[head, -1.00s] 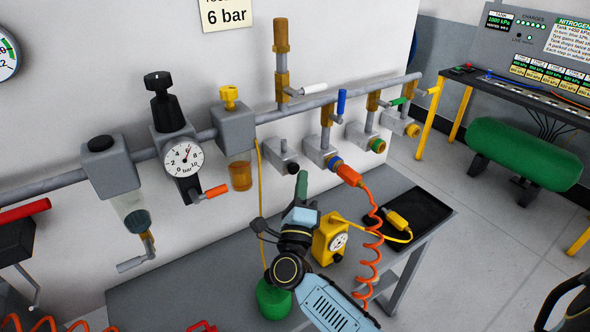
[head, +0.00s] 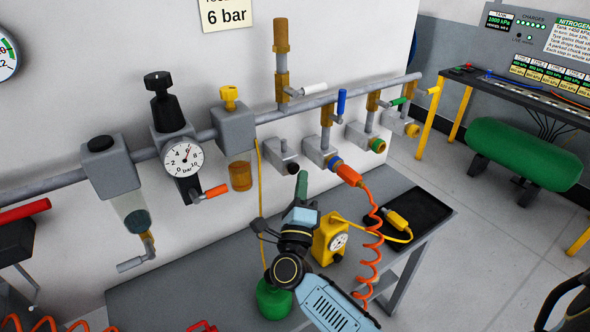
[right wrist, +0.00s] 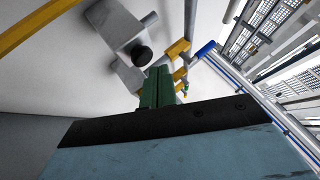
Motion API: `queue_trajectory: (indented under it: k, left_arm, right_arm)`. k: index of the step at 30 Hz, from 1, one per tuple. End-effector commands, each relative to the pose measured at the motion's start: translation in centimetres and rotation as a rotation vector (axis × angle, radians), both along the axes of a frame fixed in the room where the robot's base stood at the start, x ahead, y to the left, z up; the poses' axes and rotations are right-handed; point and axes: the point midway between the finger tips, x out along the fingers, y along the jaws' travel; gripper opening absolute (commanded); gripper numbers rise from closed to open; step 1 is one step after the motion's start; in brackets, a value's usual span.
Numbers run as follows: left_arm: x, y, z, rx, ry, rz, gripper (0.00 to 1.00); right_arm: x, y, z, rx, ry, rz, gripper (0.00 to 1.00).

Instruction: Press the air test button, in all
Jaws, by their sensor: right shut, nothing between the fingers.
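The left gripper is not in view.
Neighbouring blocks carry an orange hose fitting (head: 346,173) and a green-ringed outlet (head: 378,146). Below are a yellow gauge box (head: 330,240), a green rounded object (head: 272,300) and a grey bench (head: 180,290).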

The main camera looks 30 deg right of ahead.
Motion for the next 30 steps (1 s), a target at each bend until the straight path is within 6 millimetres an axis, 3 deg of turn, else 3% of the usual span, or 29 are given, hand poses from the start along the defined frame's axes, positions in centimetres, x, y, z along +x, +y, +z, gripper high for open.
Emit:
queue_trajectory:
  k: [30]
  left_arm:
    - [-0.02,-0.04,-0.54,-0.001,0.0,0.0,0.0]
  right_arm:
    - [0.96,0.08,0.0,0.0,0.0,0.0,0.0]
